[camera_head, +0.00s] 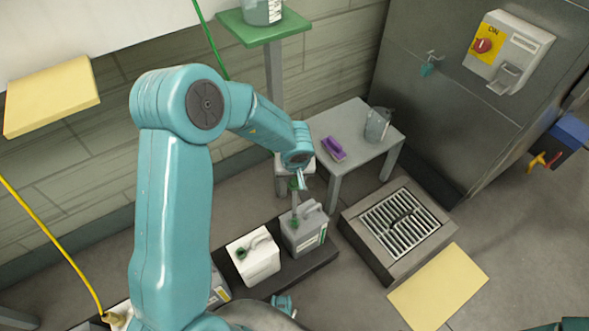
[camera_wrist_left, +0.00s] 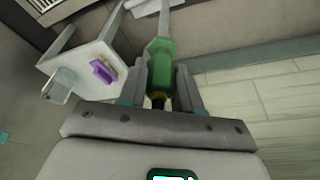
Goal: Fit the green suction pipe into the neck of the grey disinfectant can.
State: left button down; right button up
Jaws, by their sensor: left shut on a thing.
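The grey disinfectant can (camera_head: 307,235) stands on a dark low tray (camera_head: 318,262), with a handle on top and green at its neck (camera_head: 295,223). My left gripper (camera_head: 299,181) is above the can and shut on the green suction pipe (camera_wrist_left: 160,60). In the left wrist view the pipe's green body sits between the fingers (camera_wrist_left: 158,80), with a thin grey tube leading away. In the head view the tube points down at the neck; I cannot tell whether its tip is inside. My right gripper is not seen.
A white can (camera_head: 254,260) with a green fitting stands left of the grey can. Behind is a small table (camera_head: 352,132) with a purple brush (camera_head: 333,148) and a clear jug (camera_head: 378,124). A floor drain (camera_head: 400,222) lies to the right, near a yellow mat (camera_head: 438,286).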

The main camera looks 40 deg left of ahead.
pick_arm(q)
jog(key=shift+f+b, duration=0.35)
jog(key=shift+f, duration=0.95)
jog(key=shift+p, duration=0.7)
jog(key=shift+p, duration=0.65)
dwell(0.4)
jog(key=shift+p, duration=0.65)
